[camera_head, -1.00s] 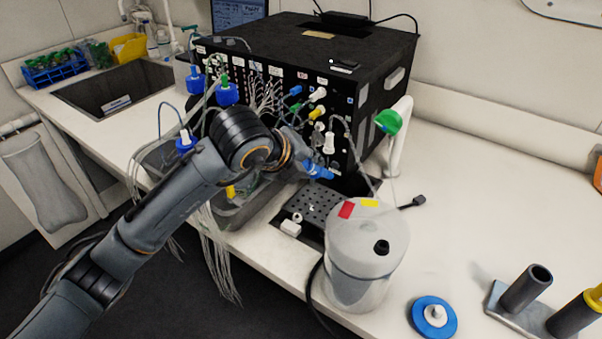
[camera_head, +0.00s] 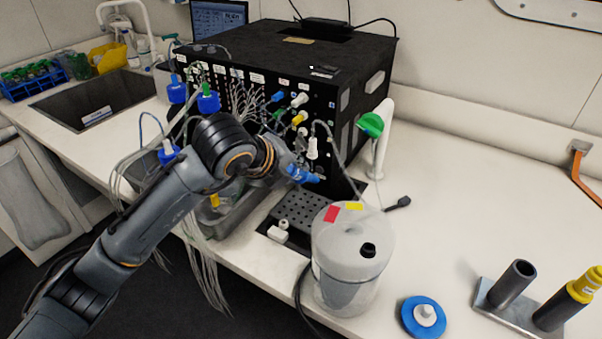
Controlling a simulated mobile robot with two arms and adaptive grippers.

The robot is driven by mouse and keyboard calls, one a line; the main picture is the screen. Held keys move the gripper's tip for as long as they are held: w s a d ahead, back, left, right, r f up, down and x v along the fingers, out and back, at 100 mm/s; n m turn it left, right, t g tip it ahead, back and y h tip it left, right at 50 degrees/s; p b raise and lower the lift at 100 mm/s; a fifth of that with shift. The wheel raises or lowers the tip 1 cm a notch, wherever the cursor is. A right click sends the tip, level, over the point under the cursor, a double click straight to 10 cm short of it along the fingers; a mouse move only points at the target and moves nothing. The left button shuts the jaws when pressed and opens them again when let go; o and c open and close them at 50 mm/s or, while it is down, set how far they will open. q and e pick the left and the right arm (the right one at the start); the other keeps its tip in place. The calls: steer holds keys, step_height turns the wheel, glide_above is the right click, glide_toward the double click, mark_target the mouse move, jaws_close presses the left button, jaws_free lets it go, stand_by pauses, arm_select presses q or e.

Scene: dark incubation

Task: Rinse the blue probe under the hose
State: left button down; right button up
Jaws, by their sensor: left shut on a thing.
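My left gripper (camera_head: 284,163) is shut on the blue probe (camera_head: 304,175), in front of the black instrument's lower front panel. The probe points right and slightly down, above and apart from the perforated black drip plate (camera_head: 304,209). The gripper's fingers are small and partly hidden by the wrist. A white curved stand with a green nozzle head (camera_head: 371,125) rises right of the instrument; it may be the hose, but I cannot tell for sure. A thin tube hangs below it. My right gripper is out of view.
The black instrument (camera_head: 300,62) fills the back, with cables and blue-capped bottles at its left. A white lidded container (camera_head: 350,250) stands right of the plate. A blue disc (camera_head: 424,316) and a tube holder (camera_head: 508,312) are at the front right. The right counter is mostly clear.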

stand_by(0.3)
arm_select(q)
steer(key=s+a+r+b, duration=0.1)
steer(key=s+a+r, duration=0.1)
steer(key=s+a, duration=0.5)
steer(key=s, duration=0.3)
steer(key=shift+s+a, duration=0.3)
steer(key=shift+a, duration=0.05)
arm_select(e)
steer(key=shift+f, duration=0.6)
